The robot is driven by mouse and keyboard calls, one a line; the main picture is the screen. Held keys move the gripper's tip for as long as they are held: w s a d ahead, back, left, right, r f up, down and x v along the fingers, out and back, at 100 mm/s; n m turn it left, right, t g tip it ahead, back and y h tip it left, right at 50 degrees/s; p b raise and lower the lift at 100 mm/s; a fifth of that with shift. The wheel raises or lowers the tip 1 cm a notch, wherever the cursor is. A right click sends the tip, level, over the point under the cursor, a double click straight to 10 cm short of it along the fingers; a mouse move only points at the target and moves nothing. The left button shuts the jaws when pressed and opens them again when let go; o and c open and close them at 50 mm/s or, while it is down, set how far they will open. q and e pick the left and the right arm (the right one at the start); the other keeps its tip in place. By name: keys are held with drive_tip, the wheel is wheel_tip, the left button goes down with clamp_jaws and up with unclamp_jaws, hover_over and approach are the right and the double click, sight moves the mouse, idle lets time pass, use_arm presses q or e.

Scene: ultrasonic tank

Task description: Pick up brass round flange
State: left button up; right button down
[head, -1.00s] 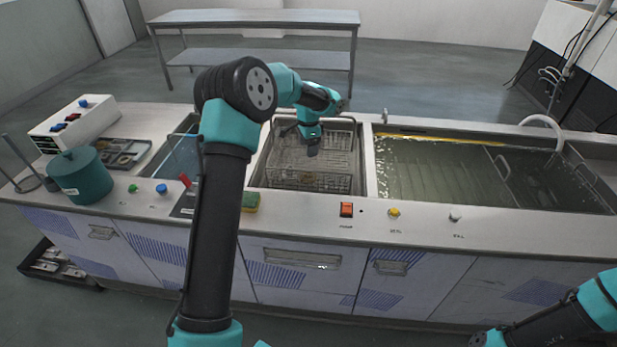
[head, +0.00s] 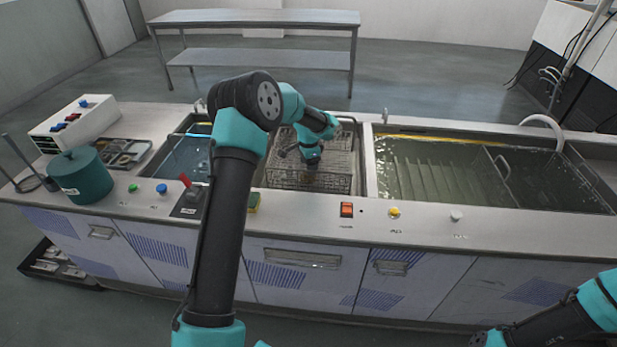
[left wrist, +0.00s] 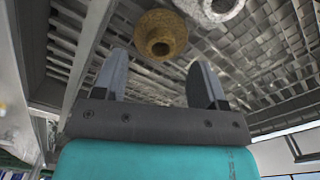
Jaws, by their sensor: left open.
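The brass round flange (left wrist: 161,36) shows in the left wrist view as a dull golden ring with a dark centre hole, against the wire mesh of the basket (head: 335,140). My left gripper (left wrist: 158,63) is open and empty. Its two fingers are on either side of the flange's line, with the flange beyond the tips and apart from them. In the head view the left gripper (head: 312,166) points down into the basket, and its tips are hard to make out. Only part of my right arm shows, at the lower right; its gripper is out of view.
A pale grey metal ring (left wrist: 210,8) sits close to the flange. The basket's wire walls surround the left gripper. A tank of greenish liquid (head: 430,165) is to the right, a bluish one (head: 185,158) to the left. A green pot (head: 80,177) stands at the far left.

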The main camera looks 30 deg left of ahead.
use_arm(q)
drive_tip(key=shift+f, duration=1.95)
drive_tip(key=shift+c, duration=0.4)
clamp_jaws()
drive_tip(key=shift+r, duration=0.1)
wheel_tip(320, 180, up, 28)
